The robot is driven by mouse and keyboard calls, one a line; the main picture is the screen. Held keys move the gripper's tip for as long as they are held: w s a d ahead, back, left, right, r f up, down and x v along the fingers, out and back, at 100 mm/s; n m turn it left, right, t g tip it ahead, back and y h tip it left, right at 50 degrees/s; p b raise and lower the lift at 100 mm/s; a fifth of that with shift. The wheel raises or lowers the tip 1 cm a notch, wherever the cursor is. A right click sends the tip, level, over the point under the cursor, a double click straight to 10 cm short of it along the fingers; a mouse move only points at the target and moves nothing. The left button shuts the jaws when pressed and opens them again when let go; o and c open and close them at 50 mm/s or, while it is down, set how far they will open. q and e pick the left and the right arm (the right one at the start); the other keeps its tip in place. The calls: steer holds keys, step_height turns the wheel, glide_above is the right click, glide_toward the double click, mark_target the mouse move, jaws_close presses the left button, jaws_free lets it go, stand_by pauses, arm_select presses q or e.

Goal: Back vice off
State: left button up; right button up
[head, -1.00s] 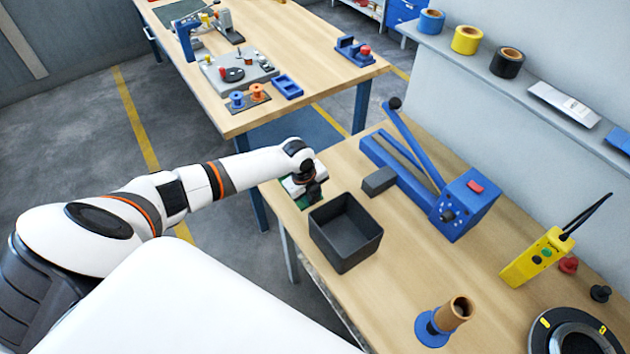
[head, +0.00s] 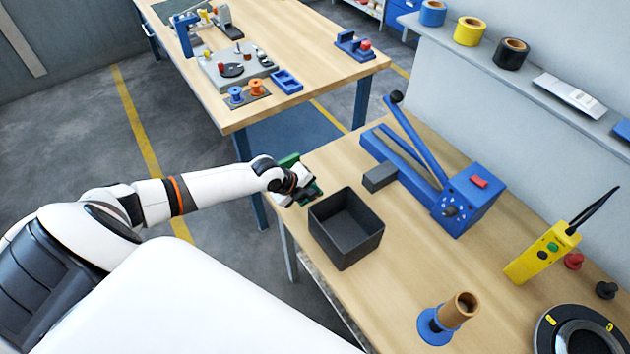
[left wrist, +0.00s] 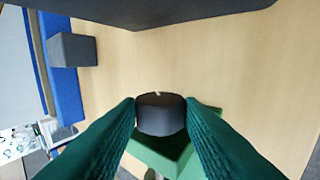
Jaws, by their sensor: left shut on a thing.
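The green vice (head: 290,161) sits at the near-left edge of the workbench, largely hidden behind my wrist in the head view. Its green body (left wrist: 170,157) also shows beneath my fingers in the left wrist view. My left gripper (head: 305,192) is at the vice. In the left wrist view its two dark green fingers (left wrist: 160,112) are shut on a dark round knob (left wrist: 160,120), one finger on each side. I cannot tell how far the vice's jaws are apart. My right gripper is not in view.
An open dark bin (head: 346,230) stands close beside the vice. A grey block (head: 380,177) and a blue lever tool (head: 465,205) lie beyond it. A blue stand with a brown tube (head: 459,309) and a yellow control box (head: 541,254) stand to the right.

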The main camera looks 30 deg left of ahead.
arm_select(q)
steer(key=o, duration=0.6)
steer(key=shift+a, duration=0.1)
steer(key=shift+w+r+g+y+p, duration=0.3)
steer(key=shift+r+g+p, duration=0.05)
steer(key=shift+g+p, duration=0.2)
steer(key=shift+w+d+g, duration=0.1)
steer(key=shift+d+g, duration=0.1)
steer(key=shift+g, duration=0.25)
steer(key=shift+f+g+y, duration=0.25)
steer(key=shift+g+y, duration=0.25)
steer(key=shift+g, duration=0.2)
steer(key=shift+r, duration=0.1)
